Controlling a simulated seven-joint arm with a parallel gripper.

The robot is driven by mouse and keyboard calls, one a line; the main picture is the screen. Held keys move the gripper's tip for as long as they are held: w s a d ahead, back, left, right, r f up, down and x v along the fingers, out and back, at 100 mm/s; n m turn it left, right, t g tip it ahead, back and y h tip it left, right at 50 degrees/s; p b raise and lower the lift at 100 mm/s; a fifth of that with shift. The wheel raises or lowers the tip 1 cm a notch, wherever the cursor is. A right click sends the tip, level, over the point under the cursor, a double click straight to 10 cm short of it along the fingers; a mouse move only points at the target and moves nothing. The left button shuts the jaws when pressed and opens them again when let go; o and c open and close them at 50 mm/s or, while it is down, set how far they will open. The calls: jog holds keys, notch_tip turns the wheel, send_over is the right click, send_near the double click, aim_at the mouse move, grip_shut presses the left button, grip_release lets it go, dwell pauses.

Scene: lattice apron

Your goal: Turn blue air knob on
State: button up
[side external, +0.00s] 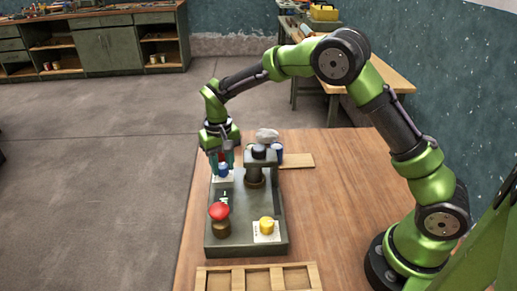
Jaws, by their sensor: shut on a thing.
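The blue air knob (223,170) is small in the side external view, on a white label plate at the far left of a dark grey-green panel (245,245). My gripper (222,166) points down over it, with its fingers around the knob, shut on it. The fingers hide part of the knob. Its turned angle is too small to read.
The panel also bears a red button (219,211), a yellow knob (266,225) and a raised black-topped post (258,153) close right of my gripper. A wooden tray (257,268) lies in front. The wooden table (335,215) is clear to the right.

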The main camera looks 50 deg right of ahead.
aim_at(222, 165)
jog(key=shift+r+n, duration=0.1)
jog(key=shift+n, duration=1.5)
jog(key=o, duration=1)
jog(key=shift+o, duration=0.2)
notch_tip(222, 165, up, 17)
